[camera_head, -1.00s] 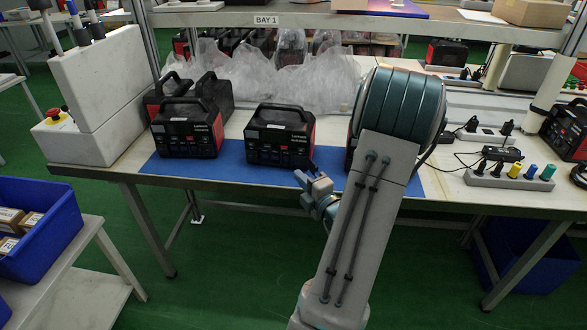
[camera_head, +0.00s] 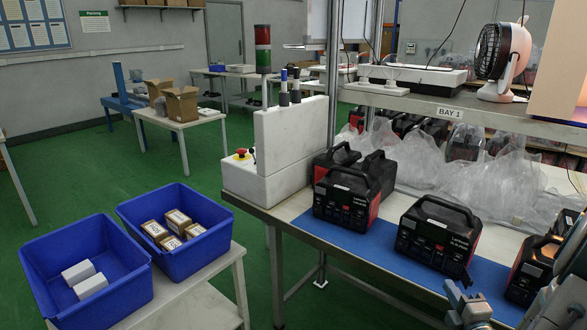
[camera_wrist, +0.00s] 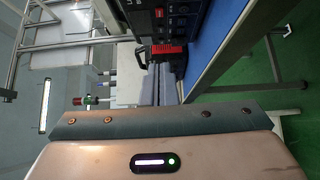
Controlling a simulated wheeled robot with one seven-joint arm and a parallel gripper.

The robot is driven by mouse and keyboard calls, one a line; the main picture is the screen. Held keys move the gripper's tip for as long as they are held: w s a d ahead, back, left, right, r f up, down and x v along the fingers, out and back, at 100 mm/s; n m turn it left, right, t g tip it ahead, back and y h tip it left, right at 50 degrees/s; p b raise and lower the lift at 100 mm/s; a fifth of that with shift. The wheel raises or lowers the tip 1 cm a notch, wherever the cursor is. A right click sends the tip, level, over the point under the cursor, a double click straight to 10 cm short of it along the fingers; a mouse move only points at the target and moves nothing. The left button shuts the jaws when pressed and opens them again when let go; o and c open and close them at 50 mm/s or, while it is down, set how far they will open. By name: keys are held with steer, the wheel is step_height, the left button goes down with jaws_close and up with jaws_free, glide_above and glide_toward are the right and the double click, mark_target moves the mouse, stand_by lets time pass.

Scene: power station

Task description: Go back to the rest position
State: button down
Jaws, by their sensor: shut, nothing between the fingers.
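My gripper (camera_head: 468,308) shows at the lower right of the head view, just in front of the table's front edge and partly cut off by the bottom of the picture. It is shut and holds nothing. In the wrist view the gripper's body and dark bar fill the lower part, with no object there. Black-and-red power stations (camera_head: 438,236) stand upright on the blue mat (camera_head: 385,256), behind and left of my gripper in the head view. One at the right edge is partly hidden by my arm.
The worktable (camera_head: 272,211) carries a white box unit (camera_head: 290,150) with a red button. Clear plastic bags lie behind the power stations under a shelf. Two blue bins (camera_head: 190,262) sit on a low side table at left. Green floor lies open beyond them.

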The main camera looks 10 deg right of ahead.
steer(key=w+a+r+n+g+y+p, duration=0.1)
steer(key=w+a+r+n+g+y, duration=0.15)
steer(key=a+n+y, duration=0.4)
steer(key=w+a+r+n+g+y+p, duration=0.15)
steer(key=a+r+n+y, duration=0.25)
steer(key=a+n, duration=0.55)
steer(key=s+a+r+n+g+y+p, duration=0.1)
steer(key=s+a+n+g, duration=0.1)
steer(key=a+n+g, duration=0.3)
steer(key=s+a+r+n+g+y+p, duration=0.1)
steer(key=s+a+n+g+y, duration=0.15)
steer(key=a+n, duration=0.45)
steer(key=s+a+r+n+g+h+p, duration=0.25)
steer(key=s+a+n+g+h, duration=0.45)
steer(key=n, duration=0.6)
steer(key=s+d+r+n+t+h+p, duration=0.2)
steer(key=r+n, duration=0.4)
steer(key=n, duration=0.8)
steer(key=d+t+h+p, duration=0.1)
steer(key=d+h, duration=0.1)
steer(key=shift+s+d, duration=0.15)
steer(key=shift+d, duration=0.25)
steer(key=shift+a+t, duration=0.1)
steer(key=shift+t, duration=0.15)
